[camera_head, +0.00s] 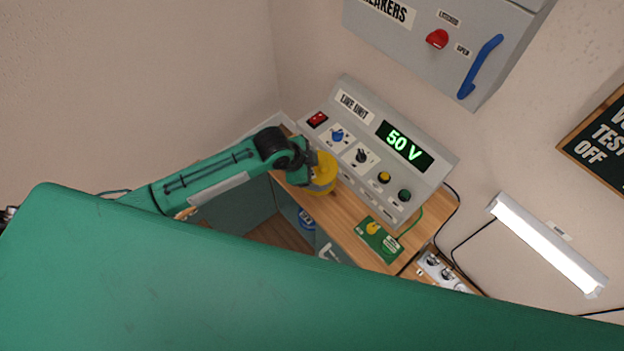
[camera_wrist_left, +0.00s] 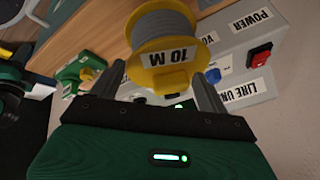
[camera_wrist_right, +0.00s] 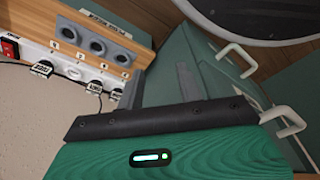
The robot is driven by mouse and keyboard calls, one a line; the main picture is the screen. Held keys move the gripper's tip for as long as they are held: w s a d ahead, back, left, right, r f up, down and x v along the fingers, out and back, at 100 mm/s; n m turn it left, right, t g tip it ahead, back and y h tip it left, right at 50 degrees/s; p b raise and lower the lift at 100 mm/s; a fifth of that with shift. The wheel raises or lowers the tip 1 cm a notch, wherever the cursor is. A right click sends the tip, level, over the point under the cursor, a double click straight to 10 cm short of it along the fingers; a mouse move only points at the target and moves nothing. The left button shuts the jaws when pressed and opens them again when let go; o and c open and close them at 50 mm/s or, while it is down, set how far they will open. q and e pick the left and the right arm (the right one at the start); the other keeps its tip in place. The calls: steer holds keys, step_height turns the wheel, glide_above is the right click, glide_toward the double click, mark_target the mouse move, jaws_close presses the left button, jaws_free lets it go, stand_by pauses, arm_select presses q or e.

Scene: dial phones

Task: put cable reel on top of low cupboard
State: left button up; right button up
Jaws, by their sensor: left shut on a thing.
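The cable reel (camera_head: 322,174) is yellow with grey cable wound on it. My left gripper (camera_head: 306,168) is shut on it, at the left end of the wooden top, beside the line unit. In the left wrist view the reel (camera_wrist_left: 165,50), with a 10 M label, sits between the two fingers. I cannot tell whether it touches the wood. A teal cupboard with pale handles (camera_wrist_right: 215,75) shows in the right wrist view; I cannot tell for sure if it is the low cupboard. My right gripper (camera_wrist_right: 160,88) appears open and empty there; the head view does not show it.
The line unit (camera_head: 380,155), reading 50 V, stands on the wooden top (camera_head: 345,215). A green board (camera_head: 379,240) lies in front of it, wired to the unit. A socket strip (camera_head: 440,272) is at the right. A grey wall box (camera_head: 450,40) hangs above.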

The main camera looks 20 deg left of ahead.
arm_select(q)
step_height(320, 180, down, 5)
steer(key=shift+f+b, duration=0.2)
steer(key=shift+b, duration=0.1)
steer(key=shift+f, duration=0.3)
arm_select(e)
steer(key=shift+w+a+r, duration=0.1)
steer(key=shift+w+r, duration=0.15)
steer(key=shift+r, duration=0.3)
steer(key=shift+w+a+r, duration=0.1)
steer(key=shift+w+r, duration=0.15)
steer(key=shift+r, duration=0.25)
arm_select(q)
steer(key=shift+f, duration=0.1)
